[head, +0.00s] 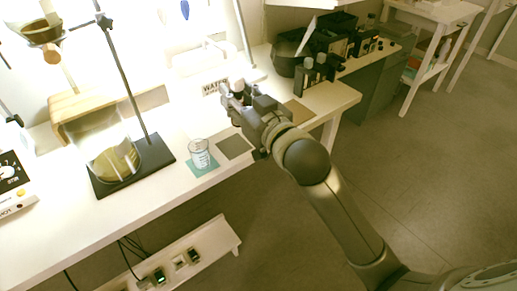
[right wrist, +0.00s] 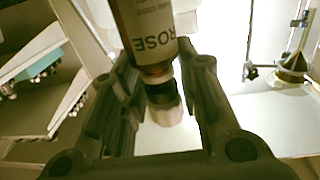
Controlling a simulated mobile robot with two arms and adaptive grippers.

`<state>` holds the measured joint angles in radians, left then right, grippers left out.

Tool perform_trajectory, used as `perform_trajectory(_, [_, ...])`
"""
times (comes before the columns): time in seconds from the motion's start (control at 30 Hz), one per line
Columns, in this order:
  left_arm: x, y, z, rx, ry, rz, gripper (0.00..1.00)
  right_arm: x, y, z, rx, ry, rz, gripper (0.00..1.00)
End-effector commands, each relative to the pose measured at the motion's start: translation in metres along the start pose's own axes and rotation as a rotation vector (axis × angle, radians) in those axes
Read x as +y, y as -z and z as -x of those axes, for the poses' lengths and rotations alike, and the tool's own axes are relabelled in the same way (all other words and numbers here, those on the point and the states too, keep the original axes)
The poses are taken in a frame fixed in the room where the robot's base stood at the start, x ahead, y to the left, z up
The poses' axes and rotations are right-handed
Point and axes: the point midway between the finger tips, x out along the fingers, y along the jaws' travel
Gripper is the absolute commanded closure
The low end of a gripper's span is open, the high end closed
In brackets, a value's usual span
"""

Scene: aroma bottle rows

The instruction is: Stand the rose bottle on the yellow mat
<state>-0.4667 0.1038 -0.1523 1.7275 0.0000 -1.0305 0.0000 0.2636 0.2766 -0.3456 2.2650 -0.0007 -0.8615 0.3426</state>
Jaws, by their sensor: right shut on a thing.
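The rose bottle (right wrist: 152,30) is dark amber with a white label reading ROSE and a pale cap; it fills the top middle of the right wrist view. My right gripper (right wrist: 163,76) is shut on it, with one finger on each side near its neck. In the head view my right gripper (head: 236,97) is over the white table, and the bottle is mostly hidden by it. A tan-yellow mat (head: 299,112) lies on the table just right of the gripper, partly hidden by it. My left gripper is not in view.
A beaker (head: 199,153) stands on a teal mat (head: 203,170). A bare grey mat (head: 235,147) lies between it and my right arm. Several dark bottles (head: 313,74) stand behind the tan mat. A black stand base (head: 131,166) with a flask is at the left.

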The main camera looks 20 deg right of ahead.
Motion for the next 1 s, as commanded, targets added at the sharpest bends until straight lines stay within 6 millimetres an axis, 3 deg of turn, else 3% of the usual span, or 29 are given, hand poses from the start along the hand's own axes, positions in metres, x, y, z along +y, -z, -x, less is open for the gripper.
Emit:
perform_trajectory(0.03, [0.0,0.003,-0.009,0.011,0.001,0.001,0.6,-0.001,-0.014,-0.004,0.007,0.01,0.004,0.94])
perform_trajectory(0.2, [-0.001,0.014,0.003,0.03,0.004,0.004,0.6,-0.006,-0.027,-0.015,0.005,0.043,0.003,0.94])
perform_trajectory(0.57, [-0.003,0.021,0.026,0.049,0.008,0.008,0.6,-0.008,-0.036,-0.025,0.002,0.07,0.0,0.94])
perform_trajectory(0.77, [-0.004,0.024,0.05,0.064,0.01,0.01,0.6,0.018,-0.05,-0.039,-0.002,0.067,0.003,0.94])
perform_trajectory(1.0, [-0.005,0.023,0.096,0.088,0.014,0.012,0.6,0.066,-0.075,-0.066,-0.002,0.066,0.003,0.94])
